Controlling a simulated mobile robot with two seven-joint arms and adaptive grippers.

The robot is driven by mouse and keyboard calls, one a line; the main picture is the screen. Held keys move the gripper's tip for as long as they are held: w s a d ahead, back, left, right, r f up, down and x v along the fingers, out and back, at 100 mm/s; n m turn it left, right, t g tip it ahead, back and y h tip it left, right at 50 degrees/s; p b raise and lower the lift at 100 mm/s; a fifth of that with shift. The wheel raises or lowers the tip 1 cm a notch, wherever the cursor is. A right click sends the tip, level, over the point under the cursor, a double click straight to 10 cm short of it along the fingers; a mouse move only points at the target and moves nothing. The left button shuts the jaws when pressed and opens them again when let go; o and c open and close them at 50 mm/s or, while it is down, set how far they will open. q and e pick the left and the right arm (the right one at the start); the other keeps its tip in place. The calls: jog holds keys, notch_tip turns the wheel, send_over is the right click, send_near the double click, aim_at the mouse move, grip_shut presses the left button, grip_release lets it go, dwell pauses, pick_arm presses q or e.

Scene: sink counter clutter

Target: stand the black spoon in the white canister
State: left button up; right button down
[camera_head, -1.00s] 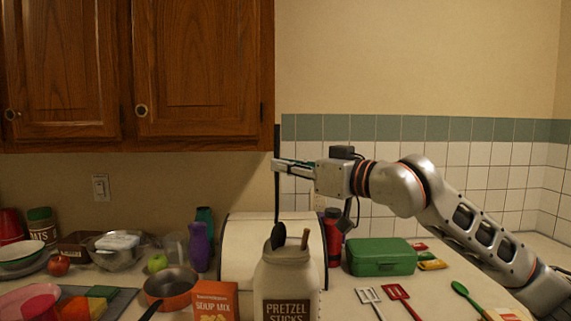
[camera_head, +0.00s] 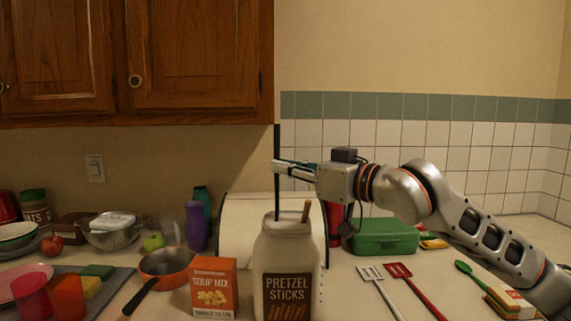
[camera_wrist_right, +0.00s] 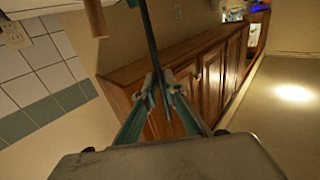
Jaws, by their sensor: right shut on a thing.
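The white canister (camera_head: 262,248), labelled PRETZEL STICKS, stands upright at the front middle of the counter, its mouth open at the top. A brown wooden handle (camera_head: 306,211) sticks up out of it. My right gripper (camera_head: 278,165) is above the canister, shut on the black spoon (camera_head: 277,195). The spoon hangs nearly vertical, and its lower end is inside the canister mouth, so its bowl is hidden. In the right wrist view the fingertips (camera_wrist_right: 162,88) pinch the dark handle (camera_wrist_right: 149,35). My left gripper is not in view.
A soup mix box (camera_head: 214,287) and a copper pan (camera_head: 166,266) stand left of the canister. A white rounded box (camera_head: 240,225) is behind it. A green case (camera_head: 385,236), spatulas (camera_head: 380,288) and a green spoon (camera_head: 468,270) lie to the right.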

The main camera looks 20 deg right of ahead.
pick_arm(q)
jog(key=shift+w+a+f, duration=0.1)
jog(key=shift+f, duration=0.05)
pick_arm(e)
jog(key=shift+f, duration=0.3)
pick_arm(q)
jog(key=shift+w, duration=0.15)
pick_arm(e)
jog(key=c, duration=2)
grip_release()
jog(key=shift+c, duration=0.2)
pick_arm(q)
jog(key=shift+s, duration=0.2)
pick_arm(e)
jog(key=v, duration=1.2)
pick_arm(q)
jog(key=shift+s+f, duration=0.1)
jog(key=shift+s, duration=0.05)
pick_arm(e)
jog(key=shift+s, duration=0.1)
